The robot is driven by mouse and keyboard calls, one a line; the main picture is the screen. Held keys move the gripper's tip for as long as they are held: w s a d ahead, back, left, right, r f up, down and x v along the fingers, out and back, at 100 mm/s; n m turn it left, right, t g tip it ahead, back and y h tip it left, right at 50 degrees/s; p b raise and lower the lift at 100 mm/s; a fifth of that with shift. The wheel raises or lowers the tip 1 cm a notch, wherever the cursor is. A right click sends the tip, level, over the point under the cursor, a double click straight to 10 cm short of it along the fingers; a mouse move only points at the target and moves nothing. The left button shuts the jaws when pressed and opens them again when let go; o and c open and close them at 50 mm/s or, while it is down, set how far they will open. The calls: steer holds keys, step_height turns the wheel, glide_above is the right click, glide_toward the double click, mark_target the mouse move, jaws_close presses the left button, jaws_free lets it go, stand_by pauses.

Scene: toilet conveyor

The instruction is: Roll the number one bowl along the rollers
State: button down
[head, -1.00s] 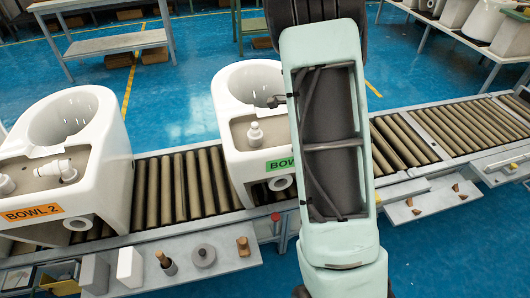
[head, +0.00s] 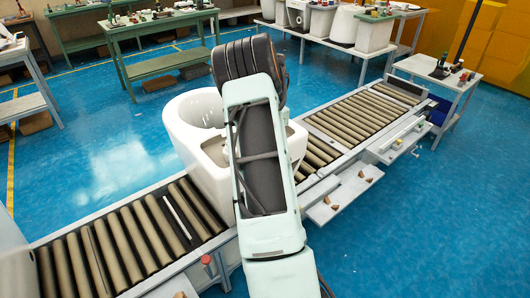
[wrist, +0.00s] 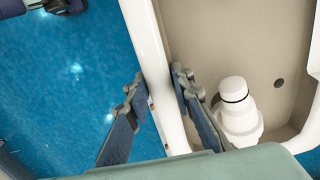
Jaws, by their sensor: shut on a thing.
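The white bowl (head: 186,145) stands upright on the rollers in the head view, partly behind my arm; its label is hidden now. The wrist view shows its rim wall (wrist: 160,70) and its beige inner deck (wrist: 222,45) with a white fitting (wrist: 238,110). My gripper (wrist: 158,82) has one finger on each side of the rim wall and is shut on it. The gripper is hidden behind my arm in the head view. The roller conveyor (head: 120,245) runs from lower left to upper right.
Rollers left of the bowl are bare except for a thin white strip (head: 182,216). The right roller section (head: 352,118) is clear up to a dark end piece (head: 398,92). Side shelves (head: 345,195) hold small brown blocks. A pale bulk (head: 14,262) fills the left edge.

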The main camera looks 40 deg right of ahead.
steer(key=shift+s+d, duration=0.1)
steer(key=shift+d, duration=0.35)
steer(key=c, duration=1.7)
jaws_free()
steer(key=shift+r, duration=0.1)
step_height(320, 180, up, 12)
steer(key=shift+f, duration=0.1)
